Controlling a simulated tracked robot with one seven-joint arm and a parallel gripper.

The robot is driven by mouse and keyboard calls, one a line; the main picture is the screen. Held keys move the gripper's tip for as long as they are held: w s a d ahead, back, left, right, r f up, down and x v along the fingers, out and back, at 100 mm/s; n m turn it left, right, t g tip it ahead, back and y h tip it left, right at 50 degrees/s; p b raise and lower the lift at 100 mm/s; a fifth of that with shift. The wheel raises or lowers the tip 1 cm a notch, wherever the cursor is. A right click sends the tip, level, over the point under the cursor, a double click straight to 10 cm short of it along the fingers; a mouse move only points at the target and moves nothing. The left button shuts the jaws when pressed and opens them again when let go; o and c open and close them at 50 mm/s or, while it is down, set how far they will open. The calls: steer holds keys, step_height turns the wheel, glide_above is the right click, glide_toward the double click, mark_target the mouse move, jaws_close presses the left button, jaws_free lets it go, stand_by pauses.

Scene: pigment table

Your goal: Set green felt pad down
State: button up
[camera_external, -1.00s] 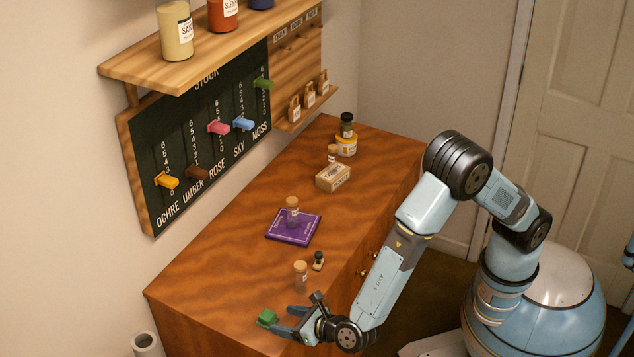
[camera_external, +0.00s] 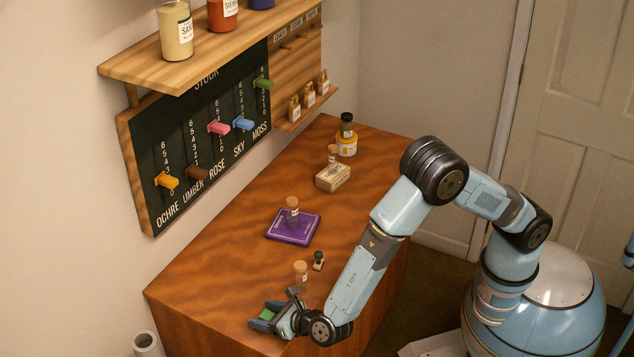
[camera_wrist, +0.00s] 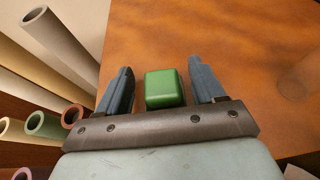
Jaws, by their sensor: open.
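The green felt pad (camera_wrist: 164,89) is a small green block. In the wrist view it sits between the two fingers of my gripper (camera_wrist: 162,86), with a gap on each side. In the external view the pad (camera_external: 267,314) is at the near left end of the wooden table (camera_external: 200,285), partly hidden by my gripper (camera_external: 268,317). My gripper is open around the pad, low over the tabletop. The pad appears to rest on the table, though its underside is hidden.
A corked bottle (camera_external: 301,273) and a small dark-topped stamp (camera_external: 318,260) stand just behind my gripper. A purple book (camera_external: 293,228) with a corked bottle on it lies farther back. Several rolled tubes (camera_wrist: 45,122) stand beyond the table's edge, left in the wrist view.

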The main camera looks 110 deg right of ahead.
steer(key=c, duration=1)
